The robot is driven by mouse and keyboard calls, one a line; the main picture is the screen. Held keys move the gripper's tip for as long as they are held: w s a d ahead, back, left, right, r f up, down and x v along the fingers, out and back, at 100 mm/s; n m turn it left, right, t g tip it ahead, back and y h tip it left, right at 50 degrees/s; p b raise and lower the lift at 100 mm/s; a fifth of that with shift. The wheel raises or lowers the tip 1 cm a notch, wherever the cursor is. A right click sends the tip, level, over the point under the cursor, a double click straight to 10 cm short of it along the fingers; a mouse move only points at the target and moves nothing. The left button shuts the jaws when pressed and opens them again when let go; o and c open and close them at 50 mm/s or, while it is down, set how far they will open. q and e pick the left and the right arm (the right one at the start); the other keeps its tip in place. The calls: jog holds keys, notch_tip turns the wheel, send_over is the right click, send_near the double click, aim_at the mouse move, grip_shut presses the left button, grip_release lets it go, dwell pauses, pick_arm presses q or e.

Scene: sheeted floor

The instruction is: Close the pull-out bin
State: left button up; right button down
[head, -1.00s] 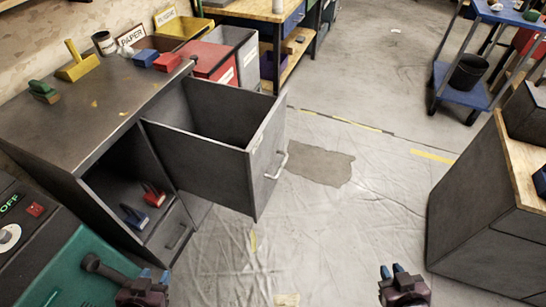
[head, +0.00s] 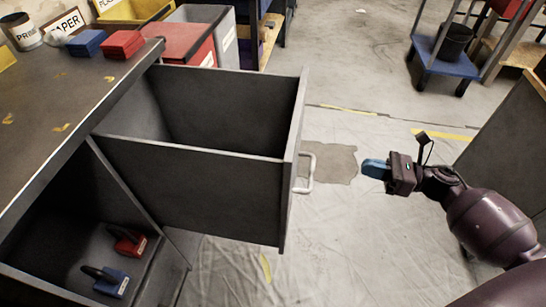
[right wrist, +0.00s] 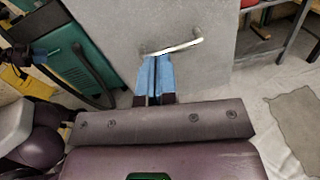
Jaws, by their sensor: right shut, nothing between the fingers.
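The grey pull-out bin (head: 190,190) stands pulled out from the dark cabinet, its top open and its inside empty as far as I see. Its pale handle (head: 307,172) is on the front panel (head: 292,165), and the handle also shows in the right wrist view (right wrist: 180,46). My right gripper (head: 366,168) is shut and empty, its blue fingers pointing at the front panel, a short gap right of the handle. In the right wrist view its fingertips (right wrist: 155,60) appear just below the handle. A part of what looks like my left gripper (right wrist: 38,56) shows at the left there.
The cabinet's worktop (head: 60,100) carries a blue block (head: 86,42) and a red block (head: 122,44). Red and blue tools lie in the open compartment below. A red bin (head: 185,42) stands behind. A blue cart (head: 445,62) is far right.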

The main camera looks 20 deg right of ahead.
jog(key=w+a+n+g+b, duration=0.1)
jog(key=w+a+n, duration=0.1)
jog(key=w+a, duration=0.6)
jog(key=a, duration=0.4)
jog(key=shift+w+a+f+y+b, duration=0.2)
jog(key=shift+w+y+b, duration=0.1)
jog(key=shift+w, duration=0.1)
